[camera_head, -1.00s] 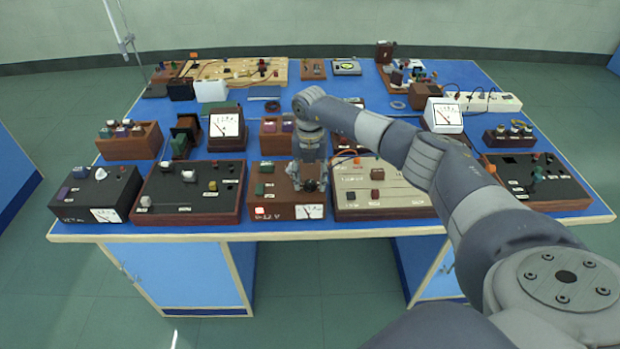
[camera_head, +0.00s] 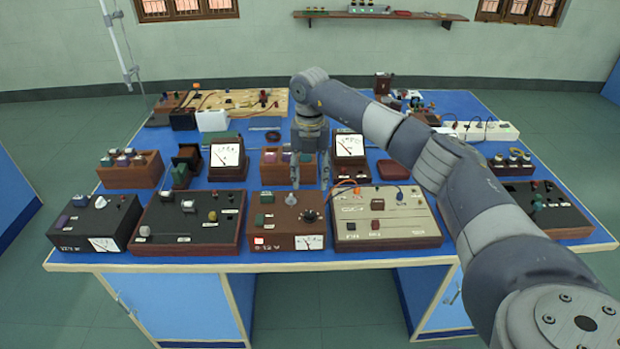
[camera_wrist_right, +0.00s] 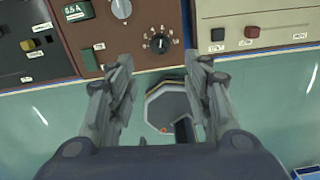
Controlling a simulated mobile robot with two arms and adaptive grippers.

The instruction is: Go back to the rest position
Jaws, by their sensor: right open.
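My right gripper (camera_head: 311,186) hangs fingers-down over the blue bench (camera_head: 262,262), by the brown power supply box (camera_head: 275,243). It is open and empty. In the right wrist view the two fingers of the right gripper (camera_wrist_right: 163,72) stand well apart, with nothing between them. The box's black knob (camera_head: 309,215) is in plain sight, clear of the fingers; the knob (camera_wrist_right: 159,43) also shows beyond the fingertips in the right wrist view. My left gripper is not in view.
A black panel box (camera_head: 190,238) stands left of the brown box and a cream-topped box (camera_head: 385,228) right of it. Green floor (camera_head: 330,310) is open in front.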

